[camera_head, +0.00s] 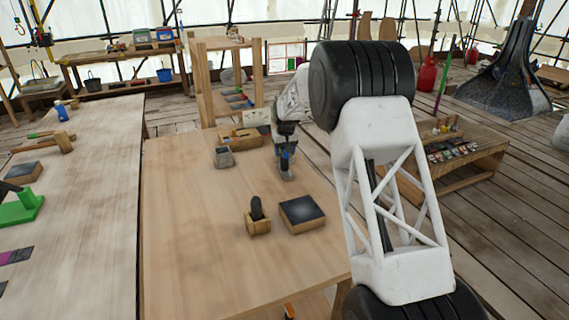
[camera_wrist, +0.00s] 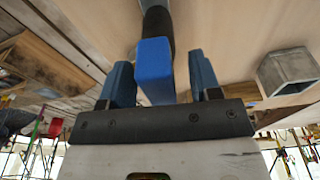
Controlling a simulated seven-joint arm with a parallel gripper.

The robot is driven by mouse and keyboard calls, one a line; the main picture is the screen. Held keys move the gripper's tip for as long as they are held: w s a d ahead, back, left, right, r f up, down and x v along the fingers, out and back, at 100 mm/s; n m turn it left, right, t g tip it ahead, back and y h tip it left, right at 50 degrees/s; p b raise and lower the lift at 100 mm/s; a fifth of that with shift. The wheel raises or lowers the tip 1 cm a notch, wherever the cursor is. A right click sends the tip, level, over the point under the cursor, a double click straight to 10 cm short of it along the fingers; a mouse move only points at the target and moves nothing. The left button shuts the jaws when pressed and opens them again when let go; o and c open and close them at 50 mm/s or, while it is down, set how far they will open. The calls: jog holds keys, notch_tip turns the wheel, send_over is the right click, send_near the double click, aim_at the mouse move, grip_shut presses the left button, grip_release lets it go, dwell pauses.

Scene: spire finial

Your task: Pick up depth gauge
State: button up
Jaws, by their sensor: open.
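A blue-topped tool with a black shaft (camera_wrist: 157,30), which looks like the depth gauge, is centred in the wrist view. Its blue end (camera_wrist: 155,72) lies between the two blue fingers of my gripper (camera_wrist: 160,66), with a gap on each side. My gripper (camera_head: 285,157) is open around it, low over the far right part of the near table in the head view. A grey foot (camera_head: 287,173) shows just below the fingers there. The fingers and arm hide most of the tool in the head view.
On the table (camera_head: 190,250) are a grey open box (camera_head: 223,157), a wooden tray (camera_head: 240,138), a wooden block holding a black handle (camera_head: 259,222) and a dark-topped wooden block (camera_head: 302,214). The table's front left is bare.

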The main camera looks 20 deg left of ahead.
dwell(0.3)
jog(key=c, duration=0.9)
jog(key=shift+r, duration=5)
jog(key=shift+s+d+r, duration=0.1)
